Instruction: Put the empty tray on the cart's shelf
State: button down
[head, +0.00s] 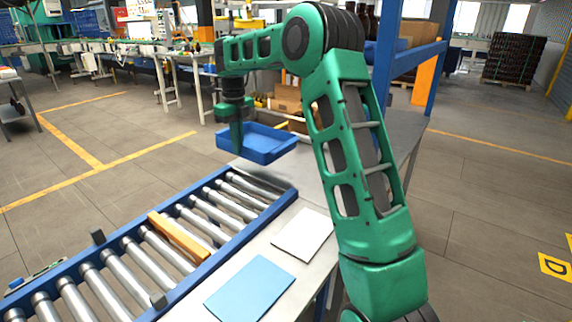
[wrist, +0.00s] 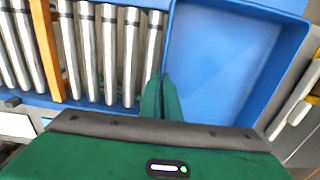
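The blue tray (head: 262,150) is empty and looks level, held above the table past the end of the roller conveyor. In the wrist view the tray (wrist: 225,60) fills the right half, with its bare floor showing. My gripper (head: 237,138) points down at the tray's left wall. Its two green fingers (wrist: 162,90) are close together on either side of that wall, shut on it. I cannot make out a cart for certain; a blue-framed shelf unit (head: 386,65) stands behind my arm, partly hidden by it.
The roller conveyor (head: 185,225) carries an orange bar (head: 178,236) across its rollers. A blue sheet (head: 250,288) and a white sheet (head: 303,234) lie on the grey table. Cardboard boxes (head: 287,98) stand behind the tray. Open floor lies at left and right.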

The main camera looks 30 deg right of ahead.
aim_at(262, 144)
jog(key=w+d+f, duration=0.1)
jog(key=d+f, duration=0.1)
jog(key=d, duration=0.1)
jog(key=w+d+f, duration=0.1)
jog(key=d+f, duration=0.1)
jog(key=d, duration=0.2)
jog(key=w+d+f, duration=0.1)
jog(key=d+f, duration=0.2)
jog(key=shift+w+d, duration=0.4)
jog(key=shift+d+f, duration=0.1)
jog(key=shift+f, duration=1.9)
jog(key=shift+f, duration=0.1)
jog(key=c, duration=2)
grip_release()
